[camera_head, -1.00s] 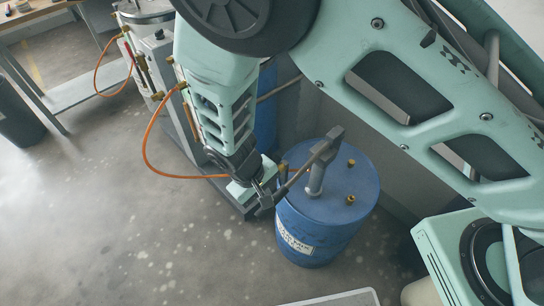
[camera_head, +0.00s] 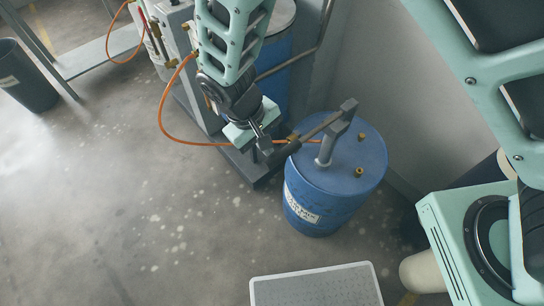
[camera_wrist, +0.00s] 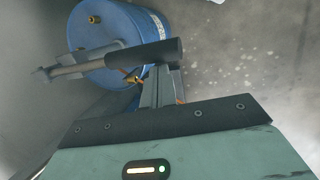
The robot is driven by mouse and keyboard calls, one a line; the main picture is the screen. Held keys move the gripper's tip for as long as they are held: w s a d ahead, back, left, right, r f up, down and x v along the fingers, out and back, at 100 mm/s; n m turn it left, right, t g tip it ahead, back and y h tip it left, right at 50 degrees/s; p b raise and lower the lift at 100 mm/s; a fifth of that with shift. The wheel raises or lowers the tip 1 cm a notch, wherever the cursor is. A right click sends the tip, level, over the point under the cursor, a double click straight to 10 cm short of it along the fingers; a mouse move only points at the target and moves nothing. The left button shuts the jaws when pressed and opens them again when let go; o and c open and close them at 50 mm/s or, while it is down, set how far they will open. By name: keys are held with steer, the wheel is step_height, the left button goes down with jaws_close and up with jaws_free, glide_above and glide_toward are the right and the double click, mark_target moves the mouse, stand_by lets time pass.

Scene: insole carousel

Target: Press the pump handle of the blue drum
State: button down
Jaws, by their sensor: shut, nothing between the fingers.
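The blue drum (camera_head: 335,195) stands upright on the floor right of centre in the head view, with a white label on its side. A grey pump (camera_head: 325,150) rises from its lid. The pump handle (camera_head: 318,128) slopes down to the left, its dark grip reaching past the drum's rim. My gripper (camera_head: 264,146) is shut and empty beside the grip end. In the wrist view the dark grip (camera_wrist: 150,55) crosses at the tips of my gripper (camera_wrist: 162,72), which it partly hides. I cannot tell whether they touch. The drum (camera_wrist: 115,25) is behind the handle.
Another blue drum (camera_head: 275,75) and grey equipment stand behind my arm, with an orange hose (camera_head: 163,110) looping beside it. A pale tray (camera_head: 315,288) lies at the bottom. A dark bin (camera_head: 25,80) stands far left. Open floor lies left of the drum.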

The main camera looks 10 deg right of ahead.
steer(key=v, duration=0.4)
steer(key=shift+s+a+r, duration=0.15)
steer(key=shift+a+r, duration=0.15)
steer(key=shift+r, duration=0.05)
steer(key=w+d+r+m+y, duration=0.1)
steer(key=w+d+r+m, duration=0.1)
steer(key=d+r, duration=0.35)
steer(key=w+d+r+m+y, duration=0.1)
steer(key=w+d+r+y, duration=0.15)
steer(key=d, duration=0.65)
steer(key=s+d+r+m+t, duration=0.2)
steer(key=d, duration=0.6)
steer(key=s+d+r+m+t, duration=0.1)
steer(key=s+d+r, duration=0.15)
steer(key=d, duration=0.65)
steer(key=s+a+r+n+g, duration=0.1)
steer(key=s+a+n, duration=0.2)
steer(key=s+a, duration=0.3)
steer(key=s+a+r+n+g, duration=0.1)
steer(key=s+a+n, duration=0.3)
steer(key=s+a, duration=0.3)
steer(key=a, duration=0.5)
steer(key=shift+a+r, duration=0.3)
steer(key=shift+a, duration=0.05)
steer(key=shift+w, duration=0.15)
